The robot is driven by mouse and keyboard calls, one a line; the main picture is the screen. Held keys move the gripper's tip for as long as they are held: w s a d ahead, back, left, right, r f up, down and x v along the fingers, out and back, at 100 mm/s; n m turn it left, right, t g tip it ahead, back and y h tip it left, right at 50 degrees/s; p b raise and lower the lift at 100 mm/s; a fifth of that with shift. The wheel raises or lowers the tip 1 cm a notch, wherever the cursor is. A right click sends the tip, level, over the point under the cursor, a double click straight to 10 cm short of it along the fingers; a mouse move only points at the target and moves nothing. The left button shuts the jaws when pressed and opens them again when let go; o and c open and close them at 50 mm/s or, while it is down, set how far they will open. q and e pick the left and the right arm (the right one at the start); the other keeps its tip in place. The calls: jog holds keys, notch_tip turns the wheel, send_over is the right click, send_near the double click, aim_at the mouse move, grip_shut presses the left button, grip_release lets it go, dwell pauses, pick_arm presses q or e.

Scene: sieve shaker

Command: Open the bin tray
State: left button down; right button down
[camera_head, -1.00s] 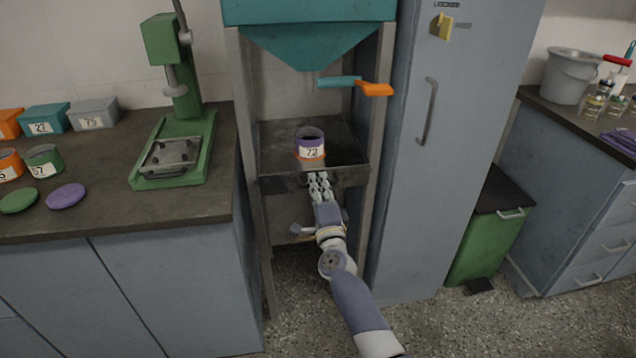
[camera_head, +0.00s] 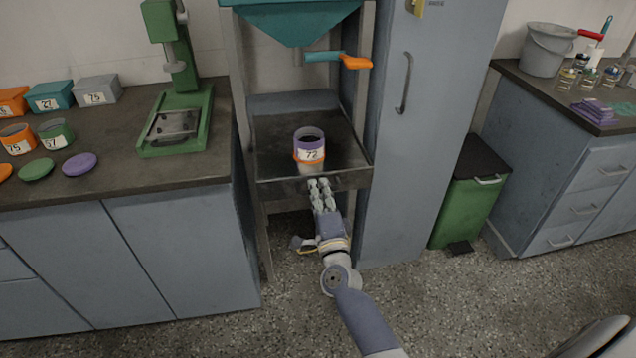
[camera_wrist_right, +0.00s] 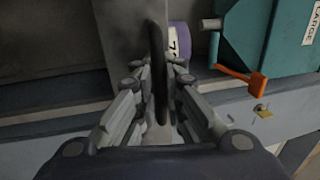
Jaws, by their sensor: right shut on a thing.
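The bin tray (camera_head: 275,133) is a dark metal tray under the teal hopper (camera_head: 297,22). It stands pulled out toward me, and a pale bluish surface shows behind it. A jar labelled 72 (camera_head: 310,150), purple and orange, stands upright on it. My right gripper (camera_head: 319,183) is at the tray's front edge. In the right wrist view, my right gripper (camera_wrist_right: 157,85) is shut around the dark handle (camera_wrist_right: 158,50), with the jar (camera_wrist_right: 179,40) just beyond. My left gripper is not in view.
A lever with an orange grip (camera_head: 356,63) sticks out above the tray. A tall blue-grey cabinet (camera_head: 425,130) stands close on the right, a counter (camera_head: 110,125) on the left. A green bin (camera_head: 470,195) is farther right. The floor in front is open.

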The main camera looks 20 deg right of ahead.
jog(key=shift+f, duration=0.1)
jog(key=c, duration=2)
grip_release()
jog(key=shift+o, duration=0.2)
jog(key=v, duration=1.2)
jog(key=shift+f, duration=0.1)
